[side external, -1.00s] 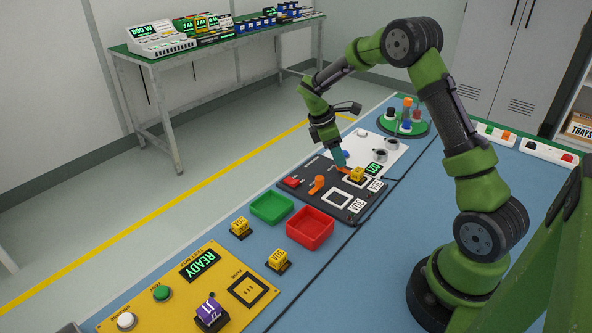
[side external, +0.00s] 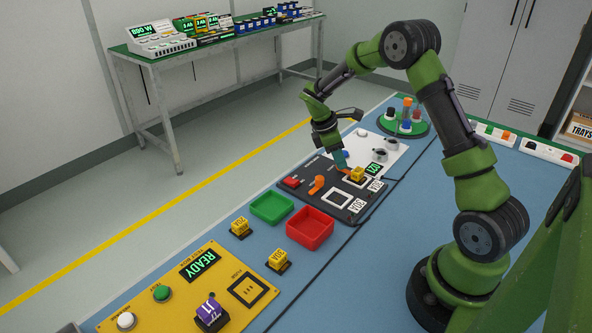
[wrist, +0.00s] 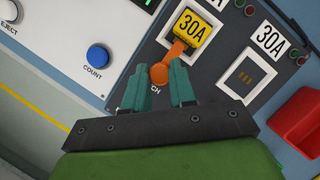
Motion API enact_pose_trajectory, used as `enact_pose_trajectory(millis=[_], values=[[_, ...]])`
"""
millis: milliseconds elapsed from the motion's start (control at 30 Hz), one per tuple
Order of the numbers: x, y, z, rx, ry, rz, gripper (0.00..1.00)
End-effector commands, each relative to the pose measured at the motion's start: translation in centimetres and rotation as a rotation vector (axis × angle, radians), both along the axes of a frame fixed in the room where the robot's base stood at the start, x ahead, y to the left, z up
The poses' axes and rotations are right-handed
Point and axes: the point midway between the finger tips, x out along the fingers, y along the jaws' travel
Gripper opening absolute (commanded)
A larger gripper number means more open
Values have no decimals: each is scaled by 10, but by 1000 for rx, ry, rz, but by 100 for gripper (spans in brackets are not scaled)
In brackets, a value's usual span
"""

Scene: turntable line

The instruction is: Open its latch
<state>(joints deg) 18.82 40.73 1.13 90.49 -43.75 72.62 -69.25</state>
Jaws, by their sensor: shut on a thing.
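The orange latch (wrist: 160,74) is on the dark panel, its arm pointing toward a yellow 30A block (wrist: 188,28). A label ending in "CH" is partly hidden beside it. My gripper (wrist: 160,72) has its teal fingers on both sides of the latch's round end and is shut on it. In the side view my gripper (side external: 342,162) is low over the far part of the dark panel. The latch (side external: 345,172) shows only in part there, beside the yellow block (side external: 357,174).
An empty square socket (wrist: 244,78), also marked 30A, lies to the right. A blue COUNT button (wrist: 97,56) is on the white panel. A second orange lever (side external: 318,184), a red tray (side external: 310,229) and a green tray (side external: 272,208) are nearer the camera.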

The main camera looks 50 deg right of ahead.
Motion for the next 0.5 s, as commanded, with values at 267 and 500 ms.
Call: enact_pose_trajectory(millis=[267, 500], values=[[1, -1, 0, -1, 0, -82, 0], [1, -2, 0, -2, 0, -259, 0]])
